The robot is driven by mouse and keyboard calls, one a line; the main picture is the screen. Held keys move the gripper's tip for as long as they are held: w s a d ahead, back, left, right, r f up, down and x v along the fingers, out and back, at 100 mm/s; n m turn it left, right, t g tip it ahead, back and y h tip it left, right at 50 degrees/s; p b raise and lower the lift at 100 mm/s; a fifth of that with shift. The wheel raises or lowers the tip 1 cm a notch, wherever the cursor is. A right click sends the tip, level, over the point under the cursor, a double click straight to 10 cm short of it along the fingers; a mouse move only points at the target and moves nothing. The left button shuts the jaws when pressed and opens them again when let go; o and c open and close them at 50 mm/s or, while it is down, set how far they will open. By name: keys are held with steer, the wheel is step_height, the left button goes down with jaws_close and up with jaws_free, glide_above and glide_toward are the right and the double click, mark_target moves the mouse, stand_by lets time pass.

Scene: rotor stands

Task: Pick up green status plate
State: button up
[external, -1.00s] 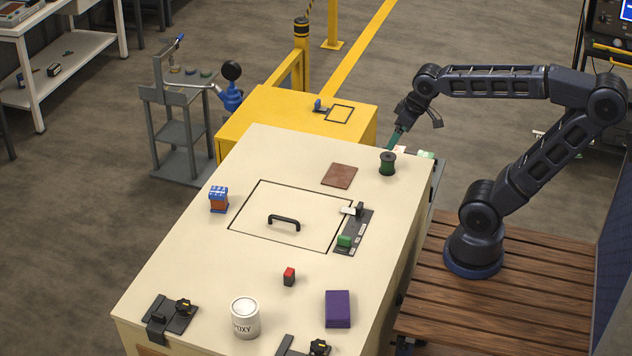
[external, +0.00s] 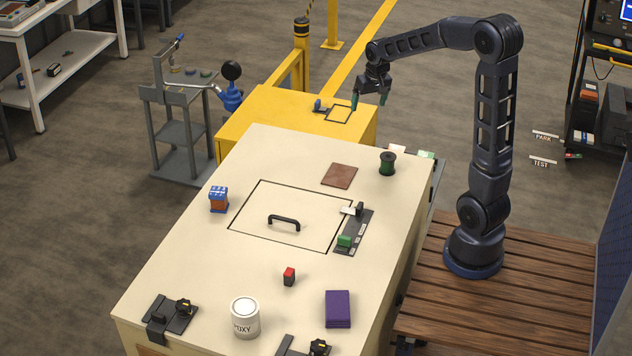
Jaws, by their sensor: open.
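A pale green flat piece (external: 426,155), which may be the green status plate, shows at the far right edge of the cream bench, partly hidden behind it. A white card (external: 397,150) is beside it on the left. A small green block (external: 344,241) sits on a dark strip by the bench's hatch; I cannot tell if it is a plate. My gripper (external: 369,99) is open, fingers pointing down, and appears empty. In the picture it is over the yellow cabinet, up and left of the pale green piece.
The cream bench (external: 190,268) holds a dark green spool (external: 387,163), a brown square (external: 339,176), a black hatch handle (external: 284,220), an epoxy can (external: 245,318) and a purple block (external: 338,308). The yellow cabinet (external: 262,118) stands behind. A yellow post (external: 302,60) rises beyond it.

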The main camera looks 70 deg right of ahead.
steer(key=d+f+m, duration=0.3)
steer(key=d+f, duration=0.4)
steer(key=d, duration=0.6)
steer(key=m+g+y, duration=0.1)
steer(key=m+g, duration=0.1)
steer(key=m, duration=0.4)
glide_toward(425, 153)
steer(key=a+r, duration=0.3)
steer(key=a, duration=0.1)
step_height(425, 153, down, 5)
steer(key=shift+w+d+r, duration=0.1)
steer(key=shift+s+f, duration=0.15)
steer(key=shift+f, duration=1.25)
steer(key=shift+s+f, duration=0.15)
steer(key=shift+f, duration=1.25)
steer(key=shift+c, duration=0.4)
steer(key=c, duration=1)
